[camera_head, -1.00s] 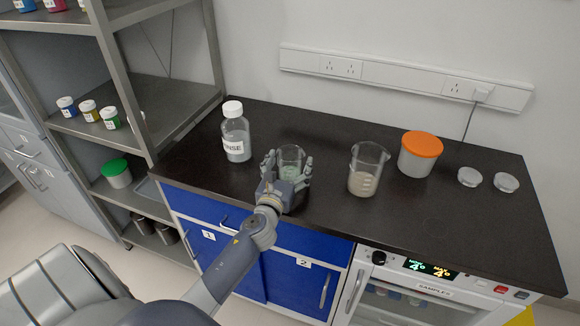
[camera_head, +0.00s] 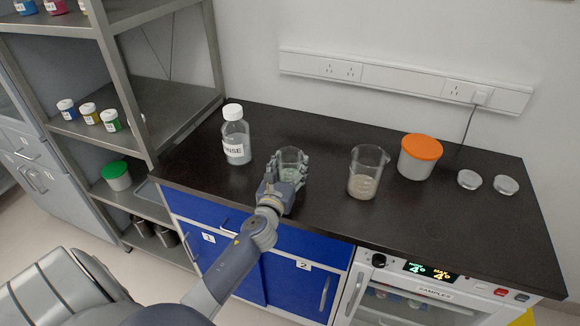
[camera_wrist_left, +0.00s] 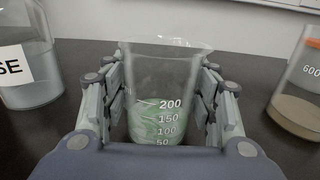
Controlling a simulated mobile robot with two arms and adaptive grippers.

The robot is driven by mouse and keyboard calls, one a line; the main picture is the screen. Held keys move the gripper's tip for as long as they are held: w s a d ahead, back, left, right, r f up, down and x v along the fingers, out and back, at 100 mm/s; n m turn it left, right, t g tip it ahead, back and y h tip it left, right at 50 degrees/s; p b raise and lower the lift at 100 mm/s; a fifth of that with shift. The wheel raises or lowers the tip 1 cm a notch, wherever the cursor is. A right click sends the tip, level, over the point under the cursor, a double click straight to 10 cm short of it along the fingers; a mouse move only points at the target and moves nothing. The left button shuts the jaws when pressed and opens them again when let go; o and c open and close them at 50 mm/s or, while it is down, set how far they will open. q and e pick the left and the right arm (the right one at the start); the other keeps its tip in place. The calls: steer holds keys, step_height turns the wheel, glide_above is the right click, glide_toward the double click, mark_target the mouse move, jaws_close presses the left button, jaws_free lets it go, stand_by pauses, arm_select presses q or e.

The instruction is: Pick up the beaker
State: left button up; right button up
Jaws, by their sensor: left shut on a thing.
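A clear glass beaker (camera_head: 291,163) with a little pale green content stands upright at the front of the black counter. My left gripper (camera_head: 287,172) is shut around it, a finger on each side. In the left wrist view the beaker (camera_wrist_left: 160,85) shows white marks from 50 to 200 between the fingers of my gripper (camera_wrist_left: 160,108). Its base is hidden behind the gripper, so I cannot tell whether it touches the counter. A second, larger beaker (camera_head: 366,172) with pale beige content stands to the right. My right gripper is not in view.
A rinse bottle (camera_head: 236,137) with a white cap stands left of the held beaker. An orange-lidded tub (camera_head: 419,157) and two glass dishes (camera_head: 469,180) are at the right. The counter's front right (camera_head: 440,225) is clear. A metal shelf (camera_head: 165,105) stands at the left.

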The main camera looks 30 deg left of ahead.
mark_target(290, 155)
arm_select(q)
steer(key=shift+r+p, duration=0.75)
steer(key=shift+r, duration=1.1)
steer(key=a+r+b+v, duration=0.1)
steer(key=a+b+v, duration=0.1)
steer(key=v, duration=1.3)
steer(key=shift+s+d, duration=0.2)
steer(key=shift+s, duration=0.45)
steer(key=shift+r, duration=0.1)
